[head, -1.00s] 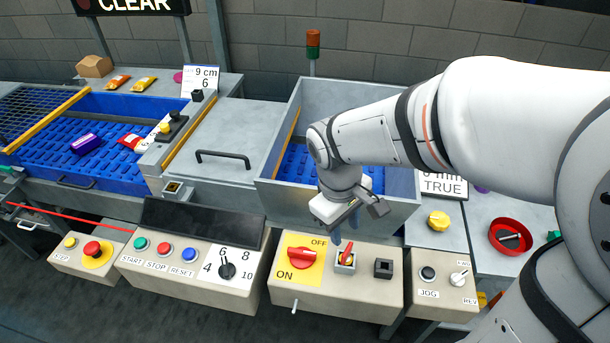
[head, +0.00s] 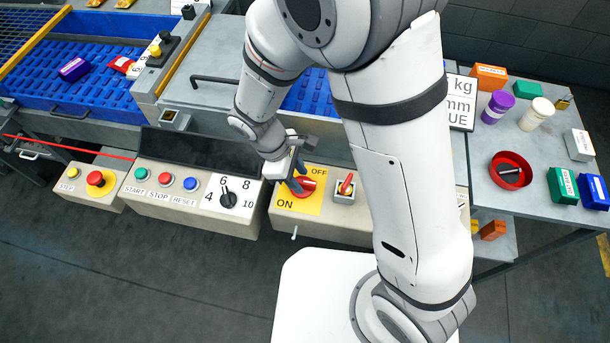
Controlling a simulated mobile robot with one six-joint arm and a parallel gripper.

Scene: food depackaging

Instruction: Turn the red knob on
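The red knob (head: 307,185) sits on a yellow plate (head: 312,206) marked OFF at the top and ON at the lower left, on the front of a beige control box. Its handle lies nearly level, tilted a little. My gripper (head: 294,187) is at the knob's left end, with its dark fingers reaching down to it. The fingers partly cover the knob, and I cannot tell whether they are closed on it.
A smaller red switch (head: 346,186) stands just right of the knob. A black selector dial (head: 228,199) and coloured buttons are to the left. My arm covers the box's right part. A side table (head: 537,214) on the right holds a red bowl (head: 511,168).

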